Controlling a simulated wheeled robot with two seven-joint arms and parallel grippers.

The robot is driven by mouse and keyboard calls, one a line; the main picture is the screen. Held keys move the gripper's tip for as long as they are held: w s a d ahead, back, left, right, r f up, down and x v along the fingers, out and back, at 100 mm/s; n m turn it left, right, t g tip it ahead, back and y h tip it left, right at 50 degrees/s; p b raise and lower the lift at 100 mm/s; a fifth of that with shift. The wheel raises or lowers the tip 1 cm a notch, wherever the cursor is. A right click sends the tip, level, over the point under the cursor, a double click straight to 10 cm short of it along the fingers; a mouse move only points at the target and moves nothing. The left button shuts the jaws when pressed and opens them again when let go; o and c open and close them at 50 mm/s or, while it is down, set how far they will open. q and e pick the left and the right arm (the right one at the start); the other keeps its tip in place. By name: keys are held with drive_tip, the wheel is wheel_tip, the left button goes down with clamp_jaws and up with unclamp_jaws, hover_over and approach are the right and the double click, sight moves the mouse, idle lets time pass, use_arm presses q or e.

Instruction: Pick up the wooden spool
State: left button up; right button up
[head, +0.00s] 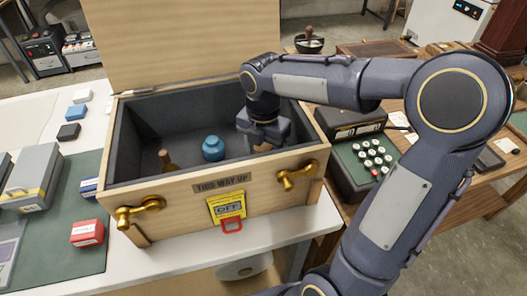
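A wooden crate (160,200) lined in dark grey stands open on the white table, its lid raised at the back. My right gripper (264,143) reaches down into the right part of the crate. A brown wooden thing (262,147), perhaps the spool, shows at its fingertips, mostly hidden by the gripper. I cannot tell whether the fingers are shut on it. A blue jar-like object (213,148) stands in the middle of the crate. A small brown, narrow-topped object (166,160) stands at the left, partly hidden by the front wall. My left gripper is not in view.
The crate's front has brass latches (140,211), a yellow tag (226,207) and a red loop (232,224). Small boxes, one of them red (87,232), lie on the left. A typewriter-like machine (360,160) stands close to the crate's right side.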

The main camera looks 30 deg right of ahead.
drive_tip(key=shift+c, duration=0.5)
drive_tip(key=c, duration=0.7)
drive_tip(key=shift+r, duration=0.15)
